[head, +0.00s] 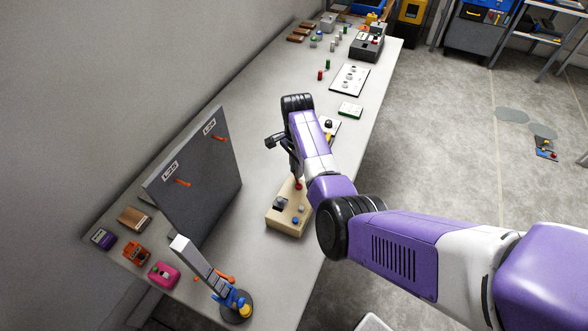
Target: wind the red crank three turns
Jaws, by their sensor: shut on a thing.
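The red crank (298,186) shows as a small red knob on the upper part of a light wooden box (272,222) near the middle of the bench. My gripper (296,178) points down over the box, with its fingertips at the red knob. It is shut on the crank's red handle. My purple arm comes in from the right and hides the box's right side and part of the crank. The crank's arm and its exact angle are too small and covered to tell.
A grey upright panel (200,165) with orange hooks stands to the left. A blue-and-grey lamp-like device (215,275) stands in front on a dark round base. Small toy-like items, including a pink one (164,275), lie at the front left. A white board (349,80) lies farther back.

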